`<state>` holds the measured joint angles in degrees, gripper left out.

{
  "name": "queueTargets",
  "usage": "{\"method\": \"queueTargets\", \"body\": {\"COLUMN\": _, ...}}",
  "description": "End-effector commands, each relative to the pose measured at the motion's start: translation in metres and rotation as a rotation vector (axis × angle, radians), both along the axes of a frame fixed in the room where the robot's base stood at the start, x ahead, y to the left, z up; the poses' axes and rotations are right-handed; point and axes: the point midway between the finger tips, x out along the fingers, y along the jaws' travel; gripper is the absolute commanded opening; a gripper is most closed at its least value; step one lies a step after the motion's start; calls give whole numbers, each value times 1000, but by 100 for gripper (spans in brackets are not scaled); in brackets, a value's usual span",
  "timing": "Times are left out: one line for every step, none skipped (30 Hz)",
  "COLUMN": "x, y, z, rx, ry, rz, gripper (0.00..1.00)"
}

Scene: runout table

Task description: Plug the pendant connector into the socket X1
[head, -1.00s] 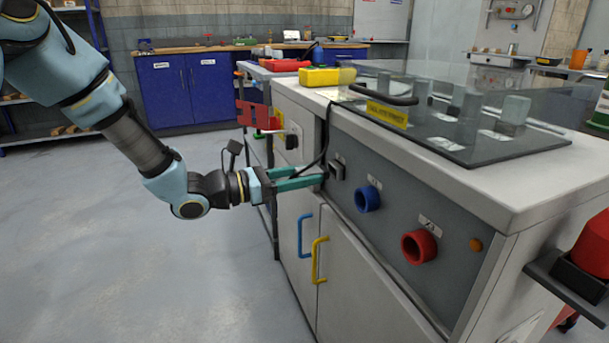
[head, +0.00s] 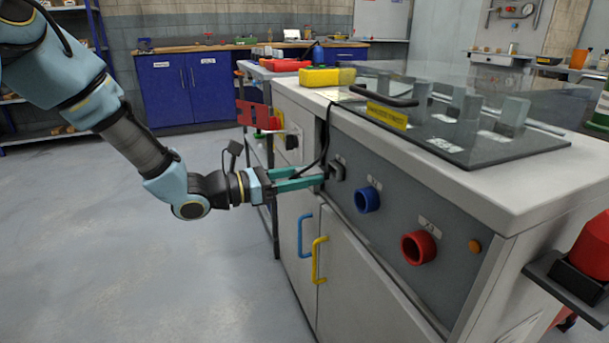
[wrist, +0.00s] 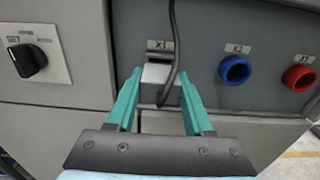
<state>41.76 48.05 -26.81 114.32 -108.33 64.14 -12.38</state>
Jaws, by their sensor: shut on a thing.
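My gripper (head: 322,179) is at the left part of the cabinet's grey front panel. Its green fingers are shut on the pendant connector (wrist: 150,94), a dark block at the fingertips in the wrist view. A black cable (wrist: 172,40) comes down from above and meets it between the fingers. Socket X1 (head: 337,169) is a dark square fitting at the fingertips, under a small label (wrist: 160,45). A pale face (wrist: 157,73) shows just beyond the connector. Connector and socket line up closely, but I cannot tell how deep the connector sits.
A blue round socket (head: 367,199) and a red one (head: 418,247) lie to the right on the panel. A black rotary switch (wrist: 28,60) is to the left. Blue (head: 300,232) and yellow (head: 318,260) door handles are below. The floor to the left is free.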

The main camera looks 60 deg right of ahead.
Motion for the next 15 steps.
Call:
{"method": "queueTargets", "body": {"x": 0, "y": 0, "z": 0, "rx": 0, "ry": 0, "rz": 0, "gripper": 0}}
{"method": "queueTargets", "body": {"x": 0, "y": 0, "z": 0, "rx": 0, "ry": 0, "rz": 0, "gripper": 0}}
{"method": "queueTargets", "body": {"x": 0, "y": 0, "z": 0, "rx": 0, "ry": 0, "rz": 0, "gripper": 0}}
{"method": "queueTargets", "body": {"x": 0, "y": 0, "z": 0, "rx": 0, "ry": 0, "rz": 0, "gripper": 0}}
{"method": "queueTargets", "body": {"x": 0, "y": 0, "z": 0, "rx": 0, "ry": 0, "rz": 0, "gripper": 0}}
{"method": "queueTargets", "body": {"x": 0, "y": 0, "z": 0, "rx": 0, "ry": 0, "rz": 0, "gripper": 0}}
{"method": "queueTargets", "body": {"x": -1, "y": -1, "z": 0, "rx": 0, "ry": 0, "rz": 0, "gripper": 0}}
{"method": "queueTargets", "body": {"x": -1, "y": -1, "z": 0, "rx": 0, "ry": 0, "rz": 0, "gripper": 0}}
{"method": "queueTargets", "body": {"x": -1, "y": -2, "z": 0, "rx": -1, "ry": 1, "rz": 0, "gripper": 0}}
{"method": "queueTargets", "body": {"x": -1, "y": -2, "z": 0, "rx": -1, "ry": 1, "rz": 0, "gripper": 0}}
{"method": "queueTargets", "body": {"x": -2, "y": -3, "z": 0, "rx": -1, "ry": 1, "rz": 0, "gripper": 0}}
{"method": "queueTargets", "body": {"x": -2, "y": -4, "z": 0, "rx": -1, "ry": 1, "rz": 0, "gripper": 0}}
{"method": "queueTargets", "body": {"x": -3, "y": -4, "z": 0, "rx": -1, "ry": 0, "rz": 0, "gripper": 0}}
{"method": "queueTargets", "body": {"x": -3, "y": -5, "z": 0, "rx": -1, "ry": 0, "rz": 0, "gripper": 0}}
{"method": "queueTargets", "body": {"x": -4, "y": -6, "z": 0, "rx": -1, "ry": 0, "rz": 0, "gripper": 0}}
